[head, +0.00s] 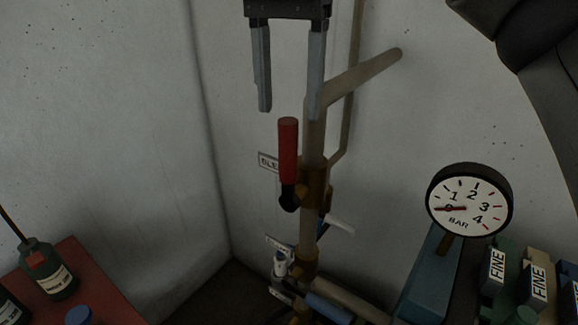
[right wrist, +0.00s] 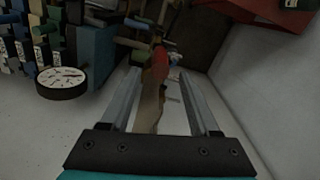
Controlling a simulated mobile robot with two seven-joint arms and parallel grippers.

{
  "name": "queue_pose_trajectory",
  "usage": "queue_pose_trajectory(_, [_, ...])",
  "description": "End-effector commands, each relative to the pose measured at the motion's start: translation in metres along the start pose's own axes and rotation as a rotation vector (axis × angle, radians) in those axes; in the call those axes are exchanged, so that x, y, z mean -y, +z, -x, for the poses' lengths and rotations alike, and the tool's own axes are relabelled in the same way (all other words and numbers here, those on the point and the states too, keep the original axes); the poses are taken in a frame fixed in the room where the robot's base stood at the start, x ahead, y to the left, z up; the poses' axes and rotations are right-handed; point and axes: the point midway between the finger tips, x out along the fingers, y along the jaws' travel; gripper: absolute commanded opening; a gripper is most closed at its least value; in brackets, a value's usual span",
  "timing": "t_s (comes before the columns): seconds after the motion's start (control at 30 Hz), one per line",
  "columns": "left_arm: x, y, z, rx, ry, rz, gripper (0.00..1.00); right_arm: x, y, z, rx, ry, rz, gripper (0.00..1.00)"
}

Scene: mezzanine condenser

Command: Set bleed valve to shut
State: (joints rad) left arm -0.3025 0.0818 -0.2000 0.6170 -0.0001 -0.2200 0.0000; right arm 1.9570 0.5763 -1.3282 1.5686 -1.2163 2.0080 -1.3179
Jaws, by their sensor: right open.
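The bleed valve's red handle (head: 288,150) stands upright in front of the vertical pipe (head: 313,130), with its dark lower end at a brass valve body (head: 316,185). A label reading "BLE", partly hidden by the handle (head: 268,161), is on the wall behind. My right gripper (head: 288,105) is open and empty, pointing down just above the handle's top in the head view. In the right wrist view the red handle (right wrist: 160,58) shows beyond and between the open fingers (right wrist: 158,75). I cannot tell the gap in depth. My left gripper is not in view.
A pressure gauge (head: 469,201) with its needle near 0 stands at right, by several blocks marked FINE (head: 494,272). A lower valve with a blue handle (head: 328,306) is below. A red surface (head: 88,284) with bottles is at lower left. The wall is close behind the pipe.

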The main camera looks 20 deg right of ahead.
Motion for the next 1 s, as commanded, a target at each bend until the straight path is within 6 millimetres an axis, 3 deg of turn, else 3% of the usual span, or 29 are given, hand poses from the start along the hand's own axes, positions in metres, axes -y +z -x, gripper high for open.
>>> queue_pose_trajectory(0.03, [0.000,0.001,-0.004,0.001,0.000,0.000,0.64,-0.001,0.000,-0.015,0.002,0.003,0.000,0.62])
queue_pose_trajectory(0.2, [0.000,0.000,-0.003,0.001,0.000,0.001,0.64,-0.001,0.000,-0.049,0.001,0.003,-0.001,0.62])
queue_pose_trajectory(0.43, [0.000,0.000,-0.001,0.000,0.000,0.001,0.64,0.000,0.000,-0.084,0.001,0.001,-0.003,0.62])
queue_pose_trajectory(0.87, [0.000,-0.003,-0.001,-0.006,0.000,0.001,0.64,0.000,0.000,-0.096,0.001,-0.001,-0.002,0.62])
queue_pose_trajectory(1.0, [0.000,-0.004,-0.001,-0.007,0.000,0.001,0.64,0.000,0.000,-0.096,0.001,-0.001,-0.002,0.50])
